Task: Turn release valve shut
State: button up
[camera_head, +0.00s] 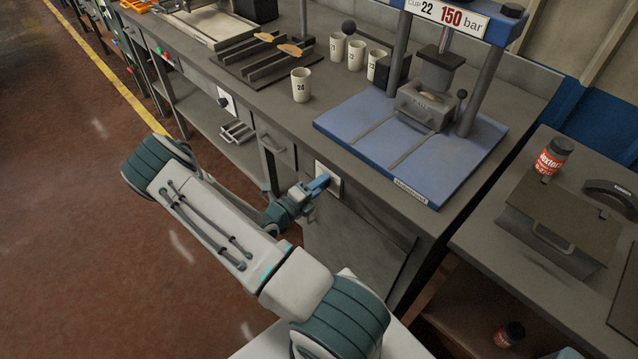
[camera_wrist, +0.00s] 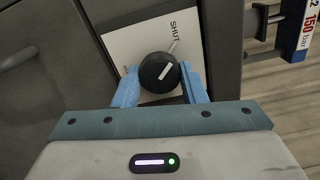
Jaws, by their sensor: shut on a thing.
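The release valve is a round black knob (camera_wrist: 159,72) with a white pointer line, on a white plate (camera_wrist: 118,48) marked SHUT. In the wrist view the pointer slants toward the upper right, roughly in line with the mark beside the word SHUT; I cannot tell if they line up exactly. My gripper (camera_wrist: 160,88) has its two blue fingers on either side of the knob, shut on it. In the head view my gripper (camera_head: 318,186) is at the white plate (camera_head: 329,178) on the bench front, and the knob is hidden behind the fingers.
A blue press (camera_head: 410,145) labelled 150 bar stands on the bench above. Several white cups, one marked 24 (camera_head: 301,85), stand near it. A toolbox (camera_head: 556,222) and a red jar (camera_head: 553,158) sit on the right table. The floor at left is clear.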

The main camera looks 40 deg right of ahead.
jog(key=shift+n, duration=0.3)
jog(key=o, duration=1)
jog(key=a, duration=0.4)
jog(key=a+b, duration=0.1)
jog(key=a, duration=0.4)
jog(key=s+a, duration=0.1)
jog(key=a, duration=0.3)
jog(key=shift+a+b, duration=0.35)
jog(key=shift+a, duration=0.05)
